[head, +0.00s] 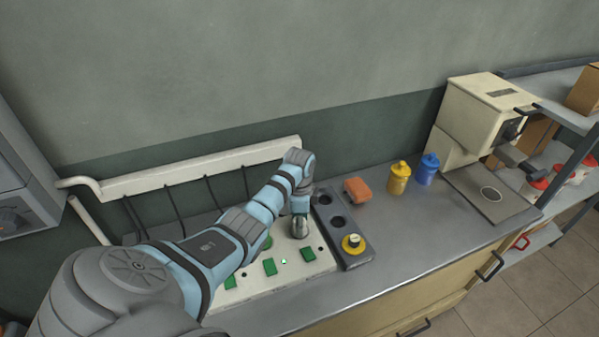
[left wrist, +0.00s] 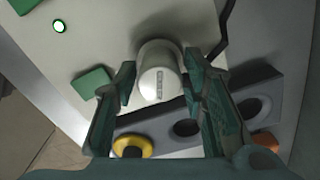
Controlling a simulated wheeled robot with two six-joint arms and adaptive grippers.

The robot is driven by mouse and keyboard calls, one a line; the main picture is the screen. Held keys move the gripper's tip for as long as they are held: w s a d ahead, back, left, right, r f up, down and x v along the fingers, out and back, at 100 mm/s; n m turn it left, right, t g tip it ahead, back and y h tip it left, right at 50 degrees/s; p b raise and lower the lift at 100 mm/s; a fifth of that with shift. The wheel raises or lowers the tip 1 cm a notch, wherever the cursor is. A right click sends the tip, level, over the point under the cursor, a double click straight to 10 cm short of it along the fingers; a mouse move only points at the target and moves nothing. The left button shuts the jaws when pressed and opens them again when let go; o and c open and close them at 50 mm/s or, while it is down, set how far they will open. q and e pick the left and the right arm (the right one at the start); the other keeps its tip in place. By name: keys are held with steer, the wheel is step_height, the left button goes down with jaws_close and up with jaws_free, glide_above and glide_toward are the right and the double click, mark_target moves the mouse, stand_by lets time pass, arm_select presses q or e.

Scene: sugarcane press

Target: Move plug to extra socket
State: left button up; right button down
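The plug (left wrist: 160,70) is a pale grey, rounded cylinder standing on the white panel (head: 252,287). In the left wrist view it sits between the two fingers of my left gripper (left wrist: 159,80), with a small gap on each side. In the head view my left gripper (head: 300,228) is over the panel's right end and mostly hides the plug. The dark grey socket block (head: 357,259) lies along the panel's right side. It has two empty round holes (head: 337,222) and a yellow-ringed piece (head: 352,244) at its near end. My right gripper is not in view.
The panel carries green switches (head: 270,267) and a small lit lamp (left wrist: 59,27). Black cables (head: 172,207) hang behind it from a white rail (head: 200,168). An orange sponge-like block (head: 357,190), yellow bottle (head: 398,178) and blue bottle (head: 427,169) stand right. Countertop (head: 440,235) at front right is clear.

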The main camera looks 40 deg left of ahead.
arm_select(q)
step_height(320, 180, up, 6)
steer(key=p, duration=0.6)
steer(key=shift+r, duration=0.4)
step_height(320, 180, up, 4)
steer(key=shift+r+b, duration=0.1)
steer(key=shift+b, duration=0.2)
steer(key=shift+s, duration=0.1)
